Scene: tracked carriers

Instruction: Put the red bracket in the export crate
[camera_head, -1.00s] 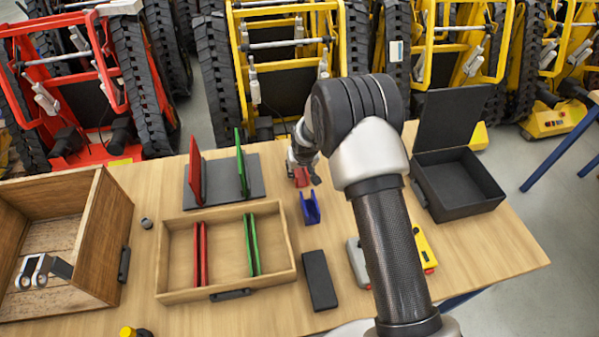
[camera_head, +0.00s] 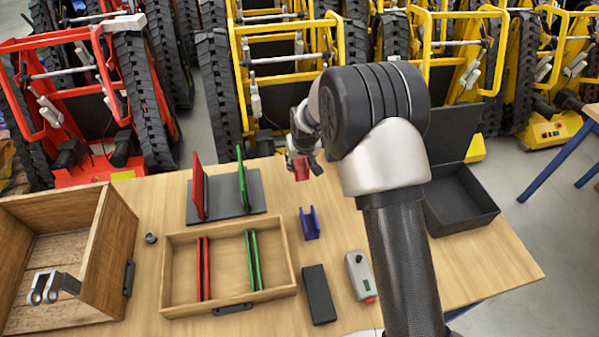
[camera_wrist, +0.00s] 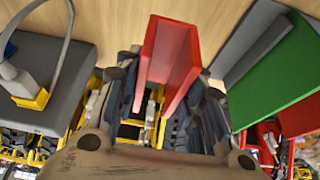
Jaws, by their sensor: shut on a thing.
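The red bracket (camera_head: 301,170) is in my gripper (camera_head: 303,158), near the far edge of the wooden table in the head view. The wrist view shows the bracket (camera_wrist: 172,55) as an angled red channel between the two dark fingers of my gripper (camera_wrist: 168,92), which is shut on it. It appears raised off the table. A wooden crate (camera_head: 103,250) stands open at the left, with a grey metal part inside. A dark open box (camera_head: 468,215) with its lid up stands at the right, partly behind my arm. No label shows which one is the export crate.
Red (camera_head: 198,190) and green (camera_head: 243,182) upright panels stand on a grey base (camera_head: 225,208), left of my gripper. A shallow wooden tray (camera_head: 180,302) holds thinner ones. A blue bracket (camera_head: 309,224), a black block (camera_head: 319,294) and a grey device (camera_head: 360,277) lie on the table. Tracked carriers stand behind.

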